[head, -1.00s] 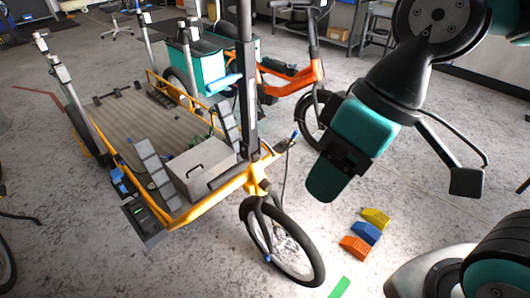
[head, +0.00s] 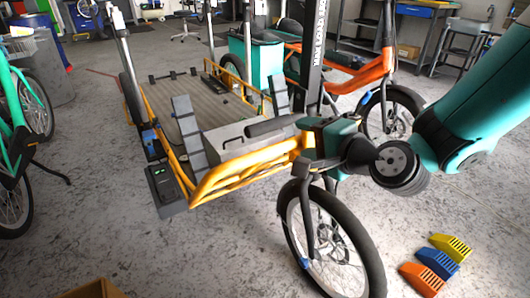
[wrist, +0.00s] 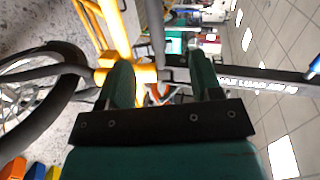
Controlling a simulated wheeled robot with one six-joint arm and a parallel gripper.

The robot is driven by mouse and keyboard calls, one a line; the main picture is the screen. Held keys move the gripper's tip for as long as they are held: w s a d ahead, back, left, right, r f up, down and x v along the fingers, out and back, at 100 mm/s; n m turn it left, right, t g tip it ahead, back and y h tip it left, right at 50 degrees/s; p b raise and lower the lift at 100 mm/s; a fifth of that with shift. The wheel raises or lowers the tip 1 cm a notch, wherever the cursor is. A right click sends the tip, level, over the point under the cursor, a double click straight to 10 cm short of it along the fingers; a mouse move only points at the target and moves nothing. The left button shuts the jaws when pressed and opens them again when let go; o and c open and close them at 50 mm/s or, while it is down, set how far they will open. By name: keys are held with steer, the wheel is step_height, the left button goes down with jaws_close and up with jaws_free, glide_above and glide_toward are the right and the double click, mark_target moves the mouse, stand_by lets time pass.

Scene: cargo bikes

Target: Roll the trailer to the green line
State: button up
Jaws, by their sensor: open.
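The trailer is a long flat-bed cargo frame with yellow rails (head: 240,182), a grey bed and a spoked front wheel (head: 330,240). In the wrist view its yellow frame (wrist: 115,25) and front wheel (wrist: 40,95) show at the left. My gripper (head: 325,145) is at the trailer's front, by the yellow head joint and the foot of a dark lettered mast (head: 312,50). In the wrist view my gripper (wrist: 161,75) has its two green fingers apart, with a grey bar and yellow frame parts showing between them. I cannot tell whether they touch. The green line is out of view.
Yellow, blue and orange wedge blocks (head: 437,263) lie on the floor right of the front wheel. An orange bike (head: 350,75) stands behind, and a green bike (head: 15,130) at the left. Grey floor is open in front.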

mark_target(265, 125)
steer(key=shift+m+t+h, duration=0.3)
steer(key=shift+m+t, duration=0.2)
steer(key=shift+m, duration=0.2)
steer(key=x, duration=0.6)
steer(key=f+x, duration=0.1)
steer(key=x, duration=0.5)
steer(key=d+x, duration=0.1)
steer(key=x, duration=0.5)
steer(key=shift+w+f+p, duration=0.3)
steer(key=shift+f, duration=0.15)
steer(key=shift+a, duration=0.1)
jaws_close()
